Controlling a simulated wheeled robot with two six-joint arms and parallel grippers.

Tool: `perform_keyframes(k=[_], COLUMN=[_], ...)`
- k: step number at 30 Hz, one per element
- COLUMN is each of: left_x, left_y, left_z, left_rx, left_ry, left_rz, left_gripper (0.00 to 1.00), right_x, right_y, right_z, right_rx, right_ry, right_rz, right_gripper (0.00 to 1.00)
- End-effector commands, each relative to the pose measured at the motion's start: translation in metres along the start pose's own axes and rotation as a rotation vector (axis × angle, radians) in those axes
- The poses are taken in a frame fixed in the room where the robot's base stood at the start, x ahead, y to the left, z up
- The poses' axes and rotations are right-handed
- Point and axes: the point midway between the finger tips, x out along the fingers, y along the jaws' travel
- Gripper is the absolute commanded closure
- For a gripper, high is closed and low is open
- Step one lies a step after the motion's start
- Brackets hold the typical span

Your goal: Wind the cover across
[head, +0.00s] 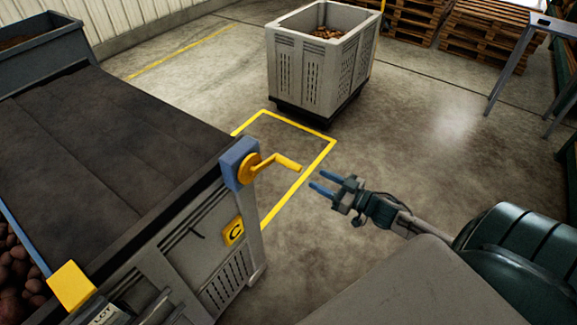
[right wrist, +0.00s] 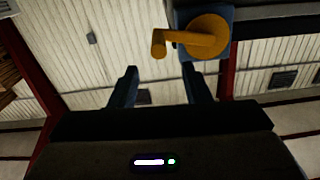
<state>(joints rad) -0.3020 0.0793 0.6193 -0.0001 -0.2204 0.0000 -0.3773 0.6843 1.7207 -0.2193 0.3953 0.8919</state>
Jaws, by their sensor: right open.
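A dark cover (head: 105,135) lies over most of a grey crate (head: 188,262) at the left in the head view. Potatoes (head: 14,272) show at its lower left, beside the cover's edge. A yellow crank handle (head: 268,164) sits on a blue housing (head: 236,162) at the crate's near right corner. The crank (right wrist: 195,40) also shows at the top of the right wrist view, with its grip toward the left. My right gripper (head: 322,187) is open and empty, just right of the crank's grip and apart from it. My left gripper is not in view.
A yellow plate marked C (head: 233,231) is on the crate's side. A grey bin (head: 298,67) with potatoes stands behind, past a yellow floor outline (head: 322,152). Pallets (head: 487,40) and a table (head: 553,24) are at the upper right.

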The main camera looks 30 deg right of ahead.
Motion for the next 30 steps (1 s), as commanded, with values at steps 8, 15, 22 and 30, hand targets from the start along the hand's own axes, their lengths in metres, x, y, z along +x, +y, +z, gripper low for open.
perform_keyframes(k=[8, 15, 22, 30], left_x=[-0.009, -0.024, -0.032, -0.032], left_y=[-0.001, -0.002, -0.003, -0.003], left_z=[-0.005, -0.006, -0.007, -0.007], left_rx=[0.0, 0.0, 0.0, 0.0], left_ry=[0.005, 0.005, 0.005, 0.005], left_rz=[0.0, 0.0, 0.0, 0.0], left_gripper=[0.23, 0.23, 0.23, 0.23], right_x=[0.033, 0.07, 0.096, 0.102], right_y=[0.001, 0.001, 0.002, 0.001], right_z=[-0.003, -0.004, -0.001, 0.001], right_rx=[0.0, 0.001, -0.001, -0.001], right_ry=[0.004, 0.003, -0.001, -0.002], right_rz=[0.006, 0.006, 0.006, 0.004], right_gripper=[0.57, 0.57, 0.57, 0.57])
